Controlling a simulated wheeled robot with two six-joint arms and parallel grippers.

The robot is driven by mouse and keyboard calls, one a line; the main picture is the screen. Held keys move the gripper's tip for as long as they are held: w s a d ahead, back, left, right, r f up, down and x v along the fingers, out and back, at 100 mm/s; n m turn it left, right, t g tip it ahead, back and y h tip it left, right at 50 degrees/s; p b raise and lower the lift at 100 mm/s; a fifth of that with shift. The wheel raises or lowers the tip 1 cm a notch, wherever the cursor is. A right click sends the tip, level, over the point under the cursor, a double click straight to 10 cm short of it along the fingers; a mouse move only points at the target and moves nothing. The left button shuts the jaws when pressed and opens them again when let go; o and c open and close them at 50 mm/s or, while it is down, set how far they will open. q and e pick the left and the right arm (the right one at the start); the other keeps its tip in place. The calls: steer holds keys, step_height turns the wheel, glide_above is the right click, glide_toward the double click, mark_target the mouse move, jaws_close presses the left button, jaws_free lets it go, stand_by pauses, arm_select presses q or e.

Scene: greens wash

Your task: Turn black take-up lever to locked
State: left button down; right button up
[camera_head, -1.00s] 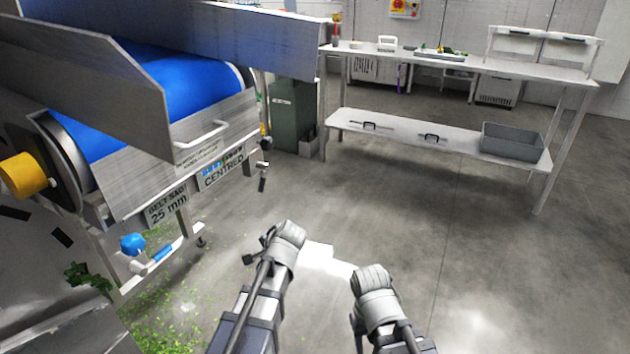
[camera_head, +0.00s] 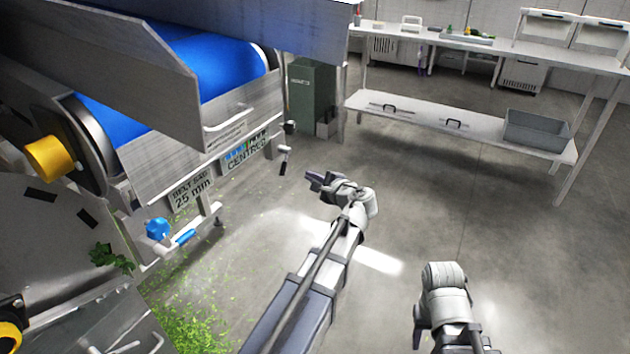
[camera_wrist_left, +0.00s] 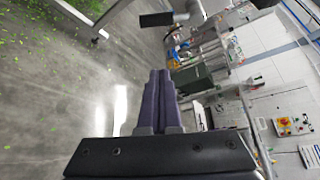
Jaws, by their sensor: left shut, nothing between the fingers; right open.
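The black take-up lever (camera_head: 283,167) hangs from the conveyor frame just right of the CENTRED label, its black grip pointing down on a pale shaft. In the left wrist view a black grip (camera_wrist_left: 157,19) shows at the top, beyond the fingertips. My left gripper (camera_head: 314,180) is shut and empty, its dark fingers pointing left toward the lever, with a gap visible between them. In the left wrist view its fingers (camera_wrist_left: 160,76) lie together. My right gripper (camera_head: 418,335) is low at the right, away from the lever, open; its fingers are barely visible.
The conveyor with its blue belt (camera_head: 215,72) fills the left. A blue knob (camera_head: 157,229) sits on a lower rail. A steel table with a grey bin (camera_head: 537,132) stands at the back right. Green scraps litter the floor at left; the middle floor is clear.

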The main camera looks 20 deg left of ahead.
arm_select(q)
steer(key=a, duration=0.6)
steer(key=shift+s+r+p, duration=0.2)
steer(key=shift+p, duration=0.25)
steer(key=shift+a, duration=0.1)
steer(key=shift+s+r+p, duration=0.1)
steer(key=shift+p, duration=0.25)
